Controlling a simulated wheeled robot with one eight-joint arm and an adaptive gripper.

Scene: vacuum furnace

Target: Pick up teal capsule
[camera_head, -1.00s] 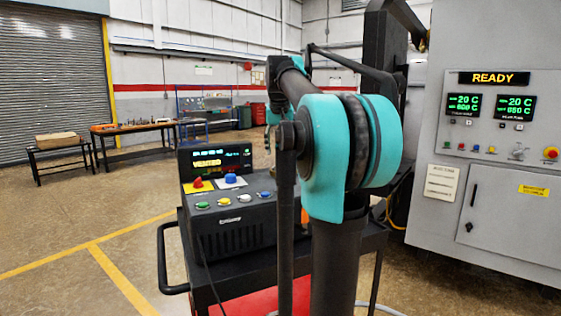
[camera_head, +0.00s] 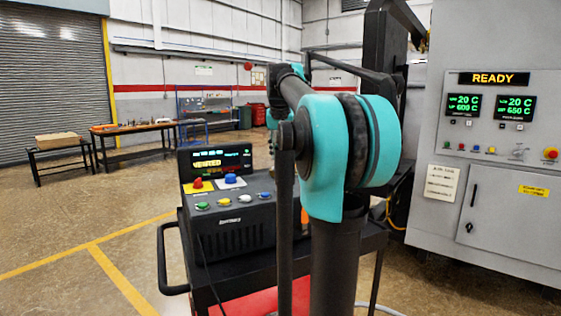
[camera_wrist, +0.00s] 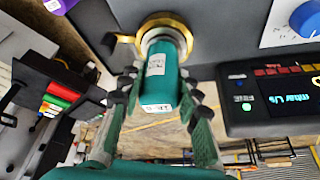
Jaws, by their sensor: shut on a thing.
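The teal capsule (camera_wrist: 164,84) shows in the wrist view as a cylinder with white labels, its far end at a brass ring fitting (camera_wrist: 158,24) on a dark panel. My gripper (camera_wrist: 158,105) has its two green fingers on either side of the capsule and is shut on it. I cannot tell whether the capsule is still seated in the ring. In the head view my arm blocks the sight of the gripper and the capsule.
A purple object (camera_wrist: 57,6) sits at the wrist view's top left. A display box (camera_wrist: 270,102) stands close on the right, below a blue knob (camera_wrist: 306,18). In the head view, a control console (camera_head: 235,222) stands left of my arm and a grey furnace cabinet (camera_head: 500,220) right.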

